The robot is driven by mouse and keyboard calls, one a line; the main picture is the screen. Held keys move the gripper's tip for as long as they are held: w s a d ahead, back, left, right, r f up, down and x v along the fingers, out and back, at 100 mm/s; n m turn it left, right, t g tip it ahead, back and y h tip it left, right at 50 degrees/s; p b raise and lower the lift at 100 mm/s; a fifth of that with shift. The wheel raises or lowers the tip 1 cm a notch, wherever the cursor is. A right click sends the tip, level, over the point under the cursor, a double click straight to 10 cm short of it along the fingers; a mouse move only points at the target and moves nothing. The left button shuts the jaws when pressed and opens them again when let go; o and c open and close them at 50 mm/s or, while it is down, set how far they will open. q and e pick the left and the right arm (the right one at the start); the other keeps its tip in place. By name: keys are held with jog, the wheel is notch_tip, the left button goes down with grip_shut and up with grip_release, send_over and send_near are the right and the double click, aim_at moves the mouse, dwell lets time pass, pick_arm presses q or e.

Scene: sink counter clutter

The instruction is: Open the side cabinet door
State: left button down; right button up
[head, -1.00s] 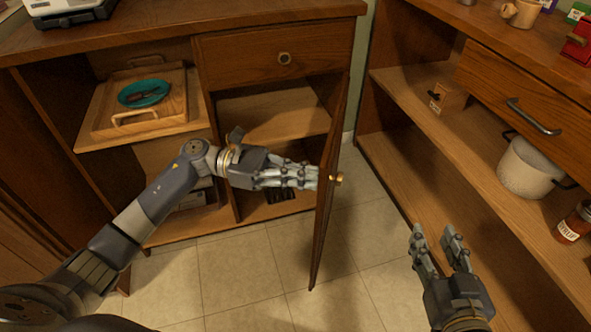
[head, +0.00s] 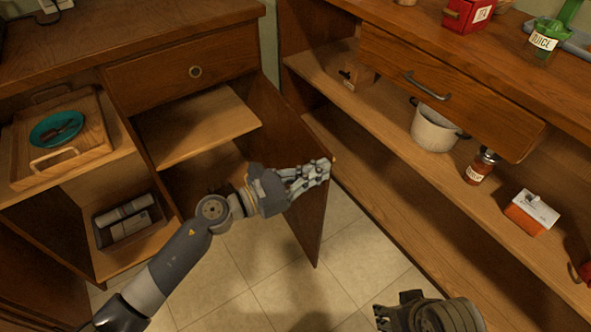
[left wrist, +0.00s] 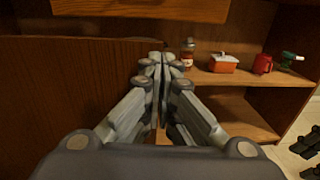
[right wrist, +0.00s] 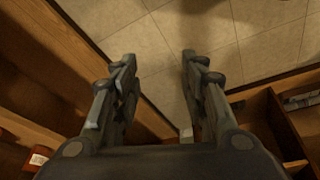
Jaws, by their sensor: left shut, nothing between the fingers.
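The side cabinet door (head: 284,130) stands swung well out from the cabinet under the drawer, with the shelf inside exposed. My left gripper (head: 322,170) is shut and empty, with its fingertips by the inner face of the door near its free edge; I cannot tell whether they touch. The door's knob is hidden. In the left wrist view the door panel (left wrist: 80,85) fills the left side, beside the closed fingers (left wrist: 160,60). My right gripper (right wrist: 158,65) is open and empty over the floor; only part of it shows at the bottom of the head view.
A shelf unit (head: 395,145) on the right holds a white pot (head: 435,130), a jar (head: 481,166) and an orange-and-white box (head: 531,212). Tiled floor (head: 355,250) lies clear between the cabinets.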

pick_arm(q)
jog(key=w+d+t, duration=0.1)
jog(key=w+d, duration=0.2)
jog(key=d, duration=0.4)
jog(key=shift+w+n+y, duration=0.3)
jog(key=shift+w+n, duration=0.1)
pick_arm(e)
jog(key=shift+x, duration=1.4)
jog(key=shift+a, duration=0.1)
